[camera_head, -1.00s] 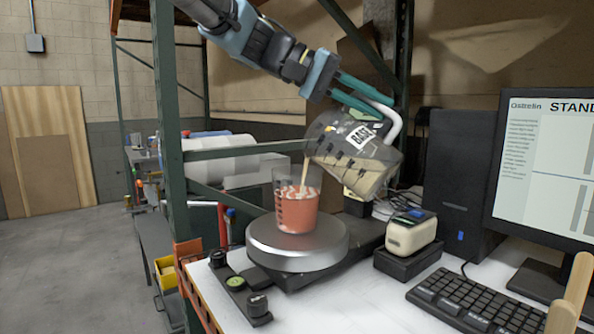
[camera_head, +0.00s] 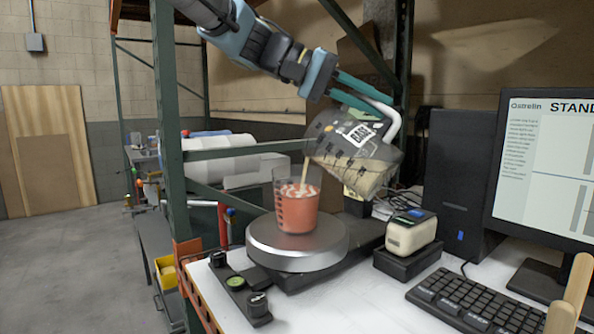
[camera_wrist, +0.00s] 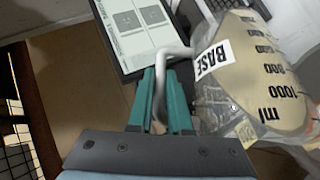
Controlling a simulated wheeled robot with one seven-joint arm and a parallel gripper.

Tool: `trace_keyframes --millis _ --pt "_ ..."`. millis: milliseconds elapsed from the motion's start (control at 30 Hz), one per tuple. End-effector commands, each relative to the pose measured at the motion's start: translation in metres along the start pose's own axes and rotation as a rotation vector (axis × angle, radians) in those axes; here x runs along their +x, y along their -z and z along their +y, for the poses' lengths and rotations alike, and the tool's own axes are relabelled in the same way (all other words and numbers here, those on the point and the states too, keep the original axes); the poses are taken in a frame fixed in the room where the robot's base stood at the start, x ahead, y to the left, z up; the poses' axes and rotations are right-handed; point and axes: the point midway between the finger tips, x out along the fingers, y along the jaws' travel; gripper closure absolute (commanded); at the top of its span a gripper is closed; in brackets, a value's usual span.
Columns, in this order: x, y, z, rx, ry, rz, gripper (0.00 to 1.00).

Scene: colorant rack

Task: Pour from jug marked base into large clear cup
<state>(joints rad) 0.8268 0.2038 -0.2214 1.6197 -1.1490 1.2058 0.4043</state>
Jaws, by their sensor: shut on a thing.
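The clear jug marked BASE (camera_head: 352,150) is tilted to the left above the cup in the head view, with cream liquid inside. A thin cream stream (camera_head: 305,172) runs from its lip down into the large clear cup (camera_head: 297,208). The cup stands upright and holds orange-red liquid with pale swirls on top. My gripper (camera_head: 372,104) is shut on the jug's white handle (camera_head: 392,122). In the wrist view, the teal fingers of my gripper (camera_wrist: 160,100) close around the handle, and the jug (camera_wrist: 235,85) shows its label and scale marks.
The cup stands on a round silver scale plate (camera_head: 297,250). A small label device (camera_head: 410,232), a keyboard (camera_head: 465,300) and a monitor (camera_head: 545,165) are to the right. A green rack post (camera_head: 172,150) rises at left. A knobbed black bar (camera_head: 238,285) lies in front.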

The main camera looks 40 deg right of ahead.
Motion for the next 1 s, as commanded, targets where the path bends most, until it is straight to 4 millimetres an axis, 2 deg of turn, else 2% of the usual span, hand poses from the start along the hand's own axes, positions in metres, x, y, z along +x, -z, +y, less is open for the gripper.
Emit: trace_keyframes --millis 767,867,933,1000 --pt "-0.001 0.001 0.001 -0.003 -0.009 0.001 1.00" --pt "0.022 -0.014 -0.006 0.081 0.117 -0.007 1.00" --pt "0.027 -0.017 0.000 0.135 0.216 -0.008 1.00" --pt "0.034 -0.020 -0.010 0.152 0.258 -0.007 1.00"
